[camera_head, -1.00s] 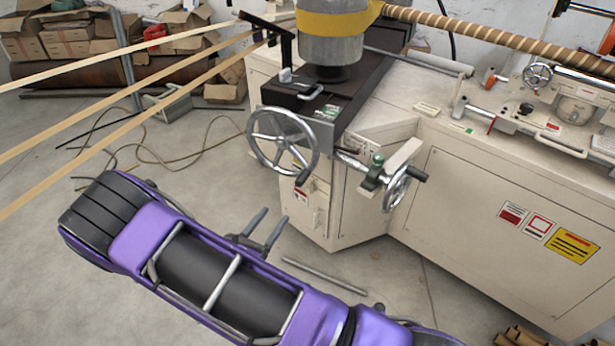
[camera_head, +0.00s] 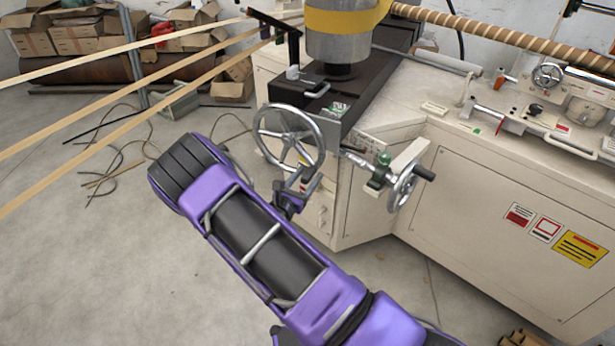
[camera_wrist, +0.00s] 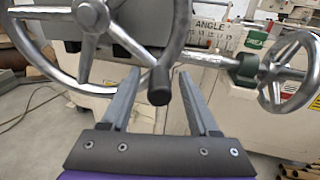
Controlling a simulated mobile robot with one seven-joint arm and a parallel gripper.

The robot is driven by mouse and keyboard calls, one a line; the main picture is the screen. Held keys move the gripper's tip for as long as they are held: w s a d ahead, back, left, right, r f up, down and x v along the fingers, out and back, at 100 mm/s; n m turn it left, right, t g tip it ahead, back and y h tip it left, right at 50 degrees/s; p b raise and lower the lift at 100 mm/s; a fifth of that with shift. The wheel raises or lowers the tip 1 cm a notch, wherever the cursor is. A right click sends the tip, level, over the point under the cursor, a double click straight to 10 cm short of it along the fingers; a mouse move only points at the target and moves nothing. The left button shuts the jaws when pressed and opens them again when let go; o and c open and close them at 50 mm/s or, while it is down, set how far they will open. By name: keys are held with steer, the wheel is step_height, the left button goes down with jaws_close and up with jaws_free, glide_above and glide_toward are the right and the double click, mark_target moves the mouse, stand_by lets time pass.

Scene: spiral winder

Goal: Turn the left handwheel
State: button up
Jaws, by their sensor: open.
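The left handwheel (camera_head: 318,146) is a large silver spoked wheel on the machine's near left corner. In the wrist view, the left handwheel (camera_wrist: 181,32) fills the upper left, and its black handle (camera_wrist: 159,86) points down toward me. My gripper (camera_wrist: 157,75) is open, with its two grey fingers on either side of the handle and a gap visible around it. In the head view, my gripper (camera_head: 305,186) is at the lower right of the wheel's rim, partly hidden by my arm.
A smaller handwheel (camera_head: 401,187) with a black handle stands to the right, near the gripper's side. The beige machine cabinet (camera_head: 480,215) is behind it. Tan strips (camera_head: 120,123) cross the left side. The floor at lower left is clear.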

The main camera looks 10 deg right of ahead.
jaws_close()
stand_by(0.4)
stand_by(1.1)
